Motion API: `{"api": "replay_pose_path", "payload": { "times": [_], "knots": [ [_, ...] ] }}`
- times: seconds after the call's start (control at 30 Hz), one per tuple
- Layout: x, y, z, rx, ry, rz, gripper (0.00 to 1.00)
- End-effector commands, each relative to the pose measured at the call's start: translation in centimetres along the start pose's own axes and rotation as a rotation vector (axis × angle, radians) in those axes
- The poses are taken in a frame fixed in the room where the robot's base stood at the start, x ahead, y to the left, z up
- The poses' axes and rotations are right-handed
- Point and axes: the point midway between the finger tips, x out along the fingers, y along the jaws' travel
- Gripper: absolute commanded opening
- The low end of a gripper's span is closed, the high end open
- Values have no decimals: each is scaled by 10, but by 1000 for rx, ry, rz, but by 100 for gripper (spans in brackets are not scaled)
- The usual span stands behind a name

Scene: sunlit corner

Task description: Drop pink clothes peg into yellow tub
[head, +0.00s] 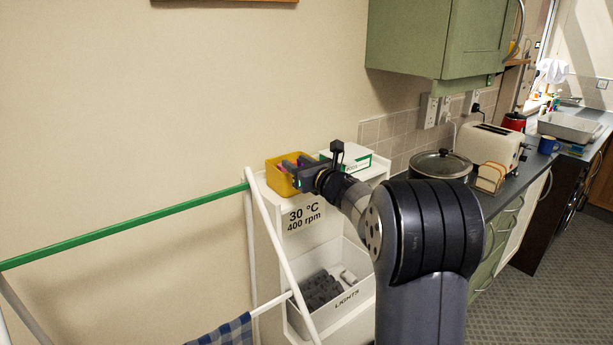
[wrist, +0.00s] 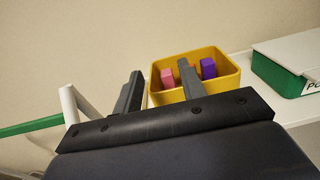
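The yellow tub (head: 277,182) stands on the white shelf unit's top at the wall; it also shows in the wrist view (wrist: 222,87). Inside it are a pink piece (wrist: 167,77), which looks like the pink clothes peg, a reddish one beside it and a purple one (wrist: 208,68). My gripper (head: 296,168) is at the tub, partly covering it in the head view. In the wrist view my gripper (wrist: 160,70) has its fingers apart with nothing held between them. One finger overlaps the tub's opening and the other is left of it. The tub's floor is hidden.
A green and white box (wrist: 282,74) stands just right of the tub. A drying rack with a green rail (head: 130,225) is at the left. Below is a bin marked LIGHTS (head: 350,302). A pot (head: 440,165) and toaster (head: 487,143) are on the counter at right.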

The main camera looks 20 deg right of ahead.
Motion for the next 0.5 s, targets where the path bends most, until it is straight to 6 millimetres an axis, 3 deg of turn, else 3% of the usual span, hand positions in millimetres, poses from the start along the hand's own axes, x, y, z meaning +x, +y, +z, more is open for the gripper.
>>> {"api": "replay_pose_path", "payload": {
  "times": [0.2,0.5],
  "knots": [
    [-29,-1,-1,1,0,-1,39],
    [-37,0,0,1,1,0,39]
  ]
}}
